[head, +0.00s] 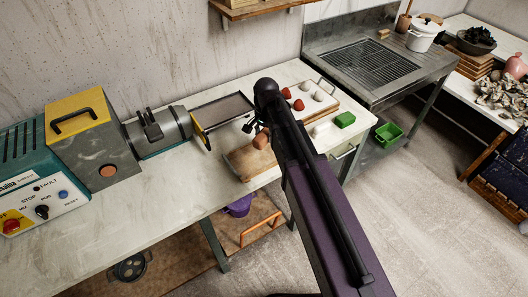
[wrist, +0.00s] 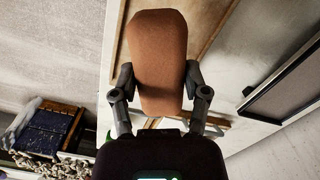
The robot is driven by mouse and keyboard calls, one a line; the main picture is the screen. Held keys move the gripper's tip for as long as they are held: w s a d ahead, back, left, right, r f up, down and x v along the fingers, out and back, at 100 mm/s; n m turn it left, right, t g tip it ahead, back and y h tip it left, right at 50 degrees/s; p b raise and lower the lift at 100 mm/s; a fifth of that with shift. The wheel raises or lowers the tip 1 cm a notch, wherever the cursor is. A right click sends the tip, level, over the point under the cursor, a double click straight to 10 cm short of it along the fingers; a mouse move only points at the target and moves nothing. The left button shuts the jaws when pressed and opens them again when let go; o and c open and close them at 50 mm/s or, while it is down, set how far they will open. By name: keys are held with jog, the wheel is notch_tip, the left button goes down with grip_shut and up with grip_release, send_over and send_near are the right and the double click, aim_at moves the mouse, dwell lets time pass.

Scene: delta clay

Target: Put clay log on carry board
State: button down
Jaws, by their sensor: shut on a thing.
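The clay log (wrist: 157,55) is a thick reddish-brown cylinder with rounded ends. My gripper (wrist: 158,82) is shut on it, one finger on each side. In the head view the log (head: 262,139) hangs from my gripper (head: 258,129) over a bare wooden board (head: 240,165) on the counter, which looks like the carry board. My arm hides the board's right part. In the wrist view a wooden board (wrist: 205,22) lies behind the log. The gap between log and board is hard to judge.
A framed dark tray (head: 222,112) lies behind the wooden board, next to the grey machine (head: 158,132). A white board (head: 310,98) with red and brown lumps, a white block (head: 320,128) and a green block (head: 345,119) are to the right. The counter's left front (head: 150,210) is clear.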

jog(key=n, duration=0.2)
jog(key=r+n, duration=0.1)
jog(key=n, duration=0.1)
jog(key=n+p, duration=0.1)
jog(key=n, duration=0.1)
jog(key=shift+w+r+n, duration=0.15)
jog(key=shift+w+n, duration=0.15)
jog(key=shift+w, duration=0.05)
jog(key=n, duration=0.4)
jog(key=r+n+h+p, duration=0.1)
jog(key=n, duration=0.1)
jog(key=shift+w+a+n, duration=0.1)
jog(key=shift+w+n, duration=0.15)
jog(key=shift+n, duration=0.15)
jog(key=shift+f, duration=0.1)
jog(key=b, duration=0.6)
send_over(264, 153)
notch_tip(264, 153, down, 6)
jog(key=shift+a+f, duration=0.1)
jog(key=shift+w+f+b, duration=0.1)
jog(key=shift+f+b, duration=1.75)
jog(key=shift+b, duration=0.15)
jog(key=shift+f, duration=0.15)
jog(key=shift+c, duration=0.4)
grip_release()
